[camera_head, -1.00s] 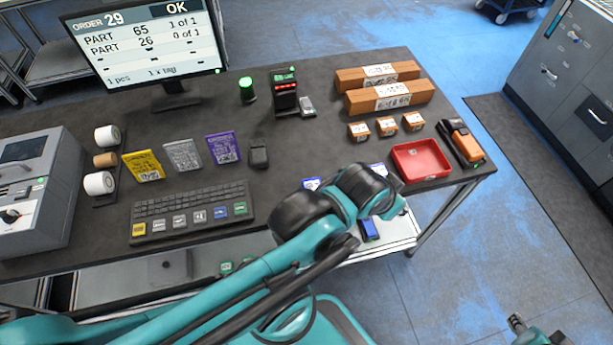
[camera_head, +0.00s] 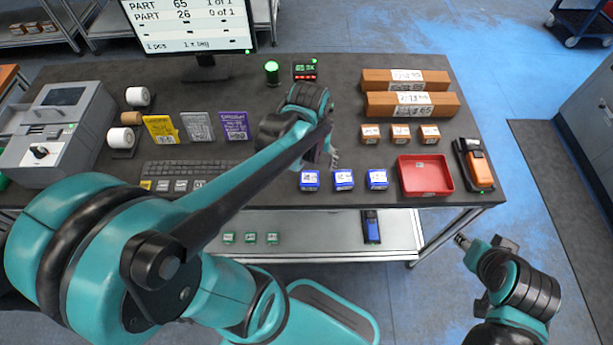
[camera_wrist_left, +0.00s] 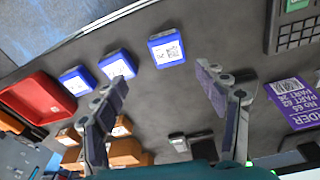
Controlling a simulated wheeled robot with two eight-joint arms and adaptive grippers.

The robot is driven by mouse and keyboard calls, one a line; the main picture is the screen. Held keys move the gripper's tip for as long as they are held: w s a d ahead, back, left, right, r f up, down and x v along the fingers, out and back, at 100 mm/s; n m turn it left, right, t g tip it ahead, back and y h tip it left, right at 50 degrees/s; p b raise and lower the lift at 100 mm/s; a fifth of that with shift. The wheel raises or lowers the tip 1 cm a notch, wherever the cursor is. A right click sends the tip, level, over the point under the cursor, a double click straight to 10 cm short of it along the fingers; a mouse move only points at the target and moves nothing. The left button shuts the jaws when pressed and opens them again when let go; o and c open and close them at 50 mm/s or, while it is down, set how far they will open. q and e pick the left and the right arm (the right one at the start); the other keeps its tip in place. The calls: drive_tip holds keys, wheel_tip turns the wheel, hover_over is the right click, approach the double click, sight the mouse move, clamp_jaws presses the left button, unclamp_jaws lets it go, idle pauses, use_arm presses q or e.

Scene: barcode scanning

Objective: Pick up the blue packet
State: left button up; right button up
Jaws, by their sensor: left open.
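Three small blue packets with white labels stand in a row near the table's front edge: left (camera_head: 309,180), middle (camera_head: 343,180) and right (camera_head: 377,179). My left gripper (camera_head: 333,157) is over the table just behind the left and middle ones, partly hidden by its own arm. In the left wrist view its fingers (camera_wrist_left: 160,90) are spread and empty. That view shows the left packet (camera_wrist_left: 167,47) beyond the gap between the fingers. The middle packet (camera_wrist_left: 117,64) lies near one fingertip. My right gripper (camera_head: 465,241) is off the table at lower right, its jaws unclear.
A red tray (camera_head: 425,176) stands right of the packets, with an orange and black device (camera_head: 477,165) beyond it. Small brown boxes (camera_head: 400,134) and long cartons (camera_head: 408,104) lie behind. A purple card (camera_head: 234,126) and a keyboard (camera_head: 195,168) are to the left.

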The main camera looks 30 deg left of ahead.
sight(309, 178)
use_arm(q)
drive_tip(key=shift+w+a+f+n+g, duration=0.35)
drive_tip(key=shift+a+f+n+g, duration=0.2)
drive_tip(key=shift+a+f, duration=0.2)
drive_tip(key=shift+f, duration=0.4)
wheel_tip(309, 178, down, 8)
drive_tip(key=b, duration=0.3)
drive_tip(key=shift+r, duration=0.2)
drive_tip(key=shift+r, duration=0.1)
drive_tip(key=c, duration=1.4)
